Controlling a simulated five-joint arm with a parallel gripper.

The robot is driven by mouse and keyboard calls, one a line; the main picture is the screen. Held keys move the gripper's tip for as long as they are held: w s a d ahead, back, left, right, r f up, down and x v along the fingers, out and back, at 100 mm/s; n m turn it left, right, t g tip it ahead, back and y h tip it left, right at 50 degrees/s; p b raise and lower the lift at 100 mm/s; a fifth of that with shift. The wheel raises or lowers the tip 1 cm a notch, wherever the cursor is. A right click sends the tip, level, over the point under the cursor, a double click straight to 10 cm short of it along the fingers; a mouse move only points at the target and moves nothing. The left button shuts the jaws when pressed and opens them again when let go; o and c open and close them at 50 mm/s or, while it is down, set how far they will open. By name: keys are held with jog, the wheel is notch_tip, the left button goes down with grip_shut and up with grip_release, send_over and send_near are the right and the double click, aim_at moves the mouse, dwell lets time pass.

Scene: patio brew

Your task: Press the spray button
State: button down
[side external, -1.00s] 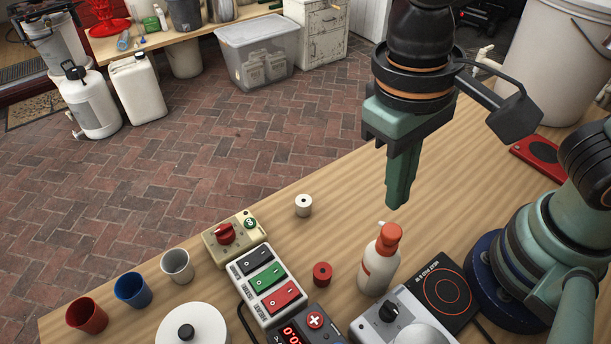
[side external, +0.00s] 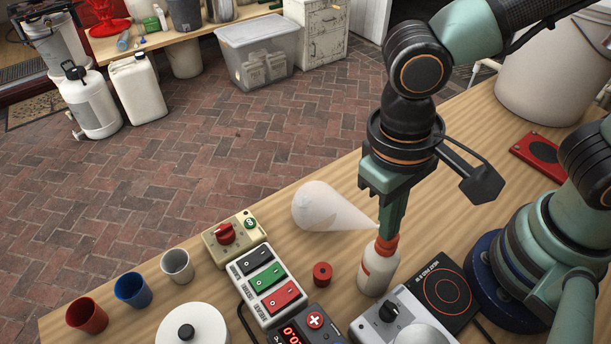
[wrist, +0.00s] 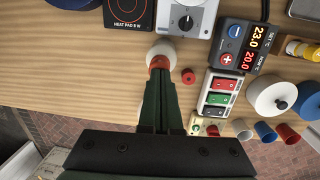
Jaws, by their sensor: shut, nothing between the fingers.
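The spray bottle (side external: 378,270) is white with a red top and stands upright on the wooden bench. My gripper (side external: 386,236) is shut and empty, pointing down, with its fingertips on the red spray head (side external: 388,244). A pale, translucent cone of spray (side external: 328,208) fans out from the head to the left in the side view, over the bench. In the wrist view my gripper (wrist: 158,72) covers part of the bottle (wrist: 161,51), so the exact contact on the button is hidden.
A red cylinder (side external: 322,274) stands just left of the bottle. A three-switch box (side external: 264,285), a box with a red knob (side external: 226,234) and a grey box with a dial (side external: 389,311) are close by. A heat pad (side external: 444,290) lies to the right. The bench behind the bottle is clear.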

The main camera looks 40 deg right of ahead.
jog(key=shift+s+d+f, duration=0.15)
jog(key=shift+f, duration=0.5)
notch_tip(320, 180, up, 14)
jog(key=w+a, duration=0.1)
jog(key=shift+a+r, duration=0.2)
jog(key=shift+a, duration=0.15)
jog(key=w+d+f+t, duration=0.1)
jog(key=w+d+t, duration=0.1)
jog(key=w+d, duration=0.2)
jog(key=w+d+f+t, duration=0.1)
jog(key=w+d, duration=0.3)
jog(key=d, duration=0.6)
jog(key=w+d+f+t+y, duration=0.1)
jog(key=w+d+t, duration=0.2)
jog(key=d, duration=0.4)
jog(key=shift+w+d+f, duration=0.15)
jog(key=shift+w+d, duration=0.05)
jog(key=shift+w, duration=0.2)
dwell(1.0)
